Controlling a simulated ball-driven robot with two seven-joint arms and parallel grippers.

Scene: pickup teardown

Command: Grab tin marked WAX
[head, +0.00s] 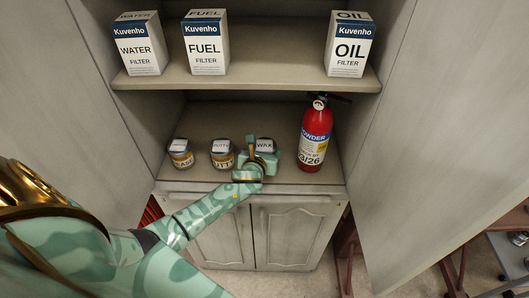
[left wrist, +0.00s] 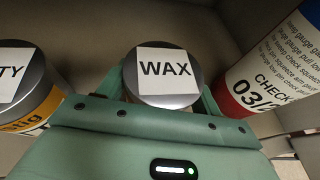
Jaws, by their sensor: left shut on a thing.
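The tin marked WAX (head: 265,145) stands on the lower shelf, mostly hidden behind my left gripper in the head view. In the left wrist view its silver lid with the white WAX label (left wrist: 165,72) shows between the two fingers. My left gripper (head: 262,158) is shut on this tin, with a finger on each side of it. Whether the tin touches the shelf is hidden. My right gripper is in neither view.
A tin with a PUTTY label (head: 222,154) stands just left of the WAX tin, and another tin (head: 181,153) farther left. A red fire extinguisher (head: 315,135) stands to the right. Filter boxes (head: 206,42) stand on the upper shelf (head: 260,82), above my gripper. Cabinet doors flank both sides.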

